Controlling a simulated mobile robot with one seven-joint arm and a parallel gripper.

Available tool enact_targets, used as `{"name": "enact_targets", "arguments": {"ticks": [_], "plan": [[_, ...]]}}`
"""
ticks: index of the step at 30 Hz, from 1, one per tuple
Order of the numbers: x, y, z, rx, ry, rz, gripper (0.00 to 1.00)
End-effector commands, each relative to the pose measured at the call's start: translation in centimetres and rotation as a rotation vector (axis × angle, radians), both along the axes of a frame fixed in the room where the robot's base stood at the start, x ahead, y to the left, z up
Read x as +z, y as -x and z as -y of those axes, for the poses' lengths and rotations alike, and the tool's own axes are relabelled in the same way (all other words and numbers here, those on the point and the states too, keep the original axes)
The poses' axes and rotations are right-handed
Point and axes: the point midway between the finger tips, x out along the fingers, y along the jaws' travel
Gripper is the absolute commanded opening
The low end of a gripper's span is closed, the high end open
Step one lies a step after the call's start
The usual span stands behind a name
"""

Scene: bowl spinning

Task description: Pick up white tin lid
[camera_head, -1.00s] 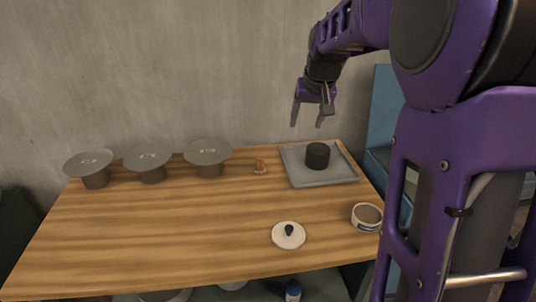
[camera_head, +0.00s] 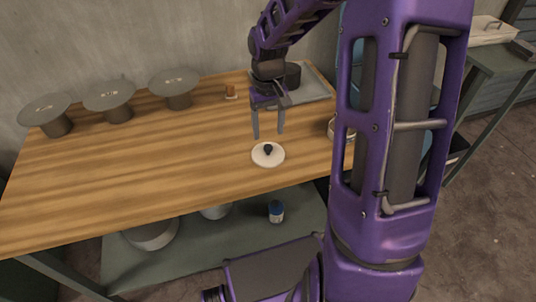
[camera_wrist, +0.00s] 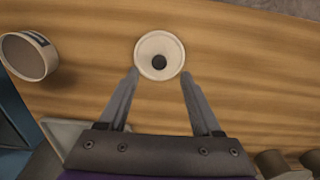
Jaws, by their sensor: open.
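The white tin lid (camera_head: 268,155) lies flat on the wooden table, its dark knob on top, near the front edge. In the wrist view the lid (camera_wrist: 160,55) is just past the fingertips, centred between them. My gripper (camera_head: 268,135) is open and empty, pointing down above and slightly behind the lid, apart from it. It also shows in the wrist view (camera_wrist: 160,74), with both fingers spread wide.
A white tin (camera_wrist: 26,58) stands on the table (camera_head: 150,150) right of the lid in the head view, partly hidden by my arm. A grey tray (camera_head: 315,88) with a black cylinder is behind. Several grey round-topped stands (camera_head: 109,97) line the back left. The left middle is clear.

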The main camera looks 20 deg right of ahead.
Motion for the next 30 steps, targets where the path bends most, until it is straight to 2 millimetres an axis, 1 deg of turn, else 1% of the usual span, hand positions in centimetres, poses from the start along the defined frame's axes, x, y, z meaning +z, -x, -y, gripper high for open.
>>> {"name": "enact_targets", "arguments": {"ticks": [1, 8, 11, 15, 18, 25, 26, 30], "plan": [[-0.7, 0.0, 0.0, 0.0, -0.001, 0.0, 0.66], [-1.8, -0.1, 0.0, -0.001, 0.0, 0.0, 0.66], [-3.0, -0.2, 0.0, -0.001, -0.002, 0.0, 0.66], [-5.3, -0.4, 0.1, -0.001, -0.002, -0.001, 0.66], [-6.3, -0.4, 0.1, -0.001, 0.0, 0.0, 0.66], [-6.4, -0.5, 0.1, -0.001, 0.0, 0.002, 0.66], [-6.4, -0.5, 0.1, -0.001, 0.0, 0.002, 0.62], [-6.4, -0.5, 0.1, -0.001, 0.0, 0.002, 0.37]]}}
